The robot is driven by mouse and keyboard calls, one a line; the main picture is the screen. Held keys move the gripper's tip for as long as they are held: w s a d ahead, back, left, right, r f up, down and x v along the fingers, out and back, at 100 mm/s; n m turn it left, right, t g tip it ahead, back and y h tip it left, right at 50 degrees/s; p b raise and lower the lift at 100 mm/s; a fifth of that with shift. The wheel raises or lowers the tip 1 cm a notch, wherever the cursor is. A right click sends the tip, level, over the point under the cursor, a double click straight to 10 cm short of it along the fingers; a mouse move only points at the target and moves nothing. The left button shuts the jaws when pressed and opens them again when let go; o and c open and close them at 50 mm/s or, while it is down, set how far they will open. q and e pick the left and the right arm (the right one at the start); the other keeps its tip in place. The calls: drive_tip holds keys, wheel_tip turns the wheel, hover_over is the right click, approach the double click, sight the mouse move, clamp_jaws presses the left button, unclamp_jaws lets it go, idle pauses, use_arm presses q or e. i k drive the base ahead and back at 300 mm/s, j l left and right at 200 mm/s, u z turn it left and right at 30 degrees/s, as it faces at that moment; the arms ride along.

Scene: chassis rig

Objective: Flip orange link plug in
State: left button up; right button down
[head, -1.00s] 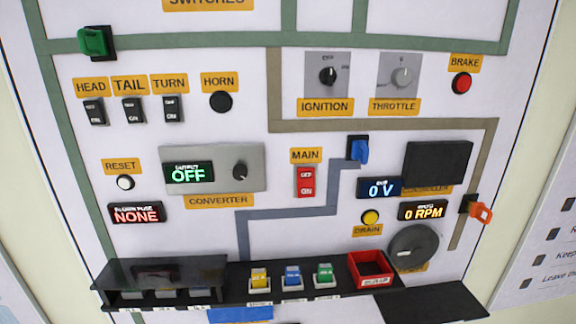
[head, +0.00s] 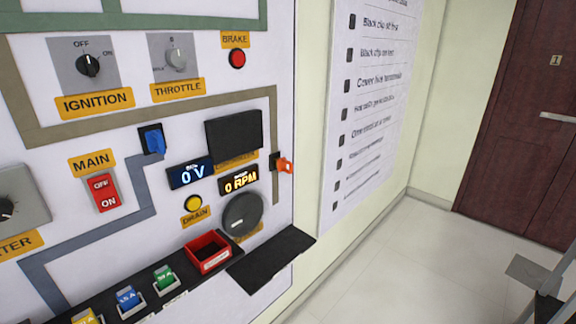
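The orange link plug (head: 285,166) sits on a small black mount at the right edge of the white panel. No gripper clearly shows in the head view, and nothing touches the plug.
A blue plug (head: 153,139) and the RPM display (head: 239,180) are left of the orange plug. A red bin (head: 207,252) and black shelf (head: 270,257) jut out below. A checklist board (head: 370,100) hangs to the right. A grey-and-dark shape (head: 527,272), cut off at lower right, is unclear.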

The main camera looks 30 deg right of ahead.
sight(281, 164)
drive_tip(key=z, duration=1)
